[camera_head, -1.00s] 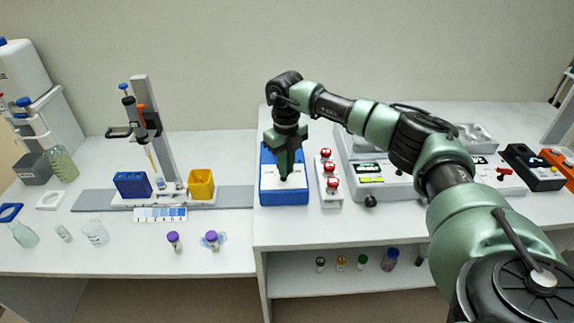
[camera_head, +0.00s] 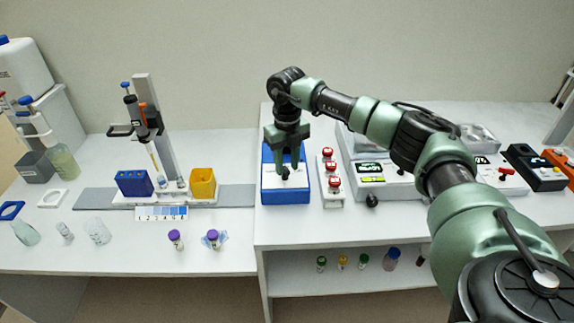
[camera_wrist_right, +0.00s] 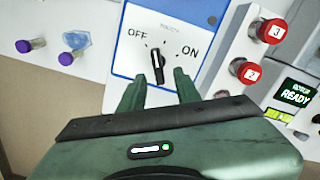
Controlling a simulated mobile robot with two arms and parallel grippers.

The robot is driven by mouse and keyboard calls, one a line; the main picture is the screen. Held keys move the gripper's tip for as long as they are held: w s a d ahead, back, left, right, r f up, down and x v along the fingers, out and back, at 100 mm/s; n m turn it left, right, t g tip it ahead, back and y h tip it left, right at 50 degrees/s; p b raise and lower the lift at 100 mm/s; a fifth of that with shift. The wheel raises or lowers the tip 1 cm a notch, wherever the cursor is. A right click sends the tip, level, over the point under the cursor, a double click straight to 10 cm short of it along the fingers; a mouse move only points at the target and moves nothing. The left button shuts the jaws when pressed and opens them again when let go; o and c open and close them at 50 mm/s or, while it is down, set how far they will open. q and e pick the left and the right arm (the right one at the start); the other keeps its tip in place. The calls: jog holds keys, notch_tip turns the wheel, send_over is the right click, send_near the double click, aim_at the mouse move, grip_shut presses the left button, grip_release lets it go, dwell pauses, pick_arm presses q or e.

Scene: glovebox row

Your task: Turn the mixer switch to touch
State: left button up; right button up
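The mixer is a blue box (camera_head: 286,198) with a white top, right of the bench step. It also shows in the right wrist view (camera_wrist_right: 122,62), with OFF printed left and ON printed right of its black switch knob (camera_wrist_right: 157,66). The knob's long handle lies roughly midway between the two words. The knob also shows in the head view (camera_head: 285,175), below my right gripper (camera_head: 285,160). In the wrist view the right gripper (camera_wrist_right: 160,78) is open, one finger on each side near the knob's lower end, with gaps to it. My left gripper is not in view.
A white block with red numbered caps (camera_head: 330,178) stands just right of the mixer. Beyond it is a device with a green READY display (camera_head: 370,168). A pipette stand (camera_head: 155,125) and a yellow box (camera_head: 202,184) are to the left. Capped vials stand on the shelf below.

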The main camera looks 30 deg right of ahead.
aim_at(287, 169)
notch_tip(287, 169, up, 7)
jog(key=shift+r+b, duration=0.15)
jog(key=shift+b, duration=0.7)
